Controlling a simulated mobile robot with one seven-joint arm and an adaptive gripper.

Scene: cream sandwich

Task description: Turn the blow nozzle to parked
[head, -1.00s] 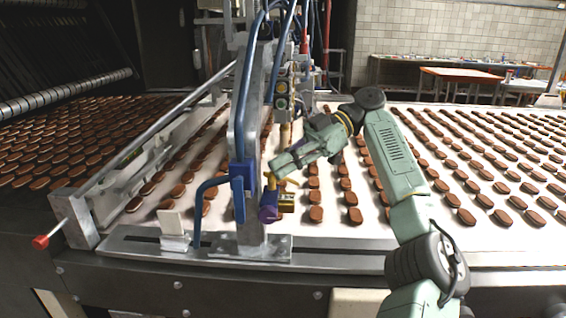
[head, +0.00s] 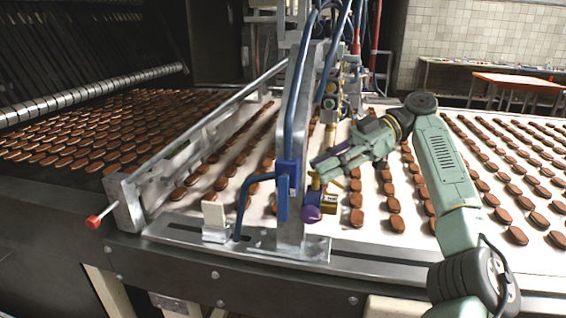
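A small brass fitting (head: 329,203) with a purple knob (head: 312,206) sits low on the upright metal post of the machine, above the belt's near edge. It looks like the blow nozzle, but I cannot be sure. A brass stem rises beside the knob. My gripper (head: 322,170) reaches in from the right, its fingers pointing left and down at the top of this stem. It overlaps the stem in view; whether it touches is unclear. The fingers are too small and dark to tell open from shut. No parked mark can be made out.
A blue valve block (head: 288,185) and blue hoses run along the metal post (head: 293,225) just left of the gripper. A red-tipped rod (head: 94,221) sticks out at the left. Rows of brown biscuits lie on the white belt (head: 360,258). A red table (head: 515,82) stands far behind.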

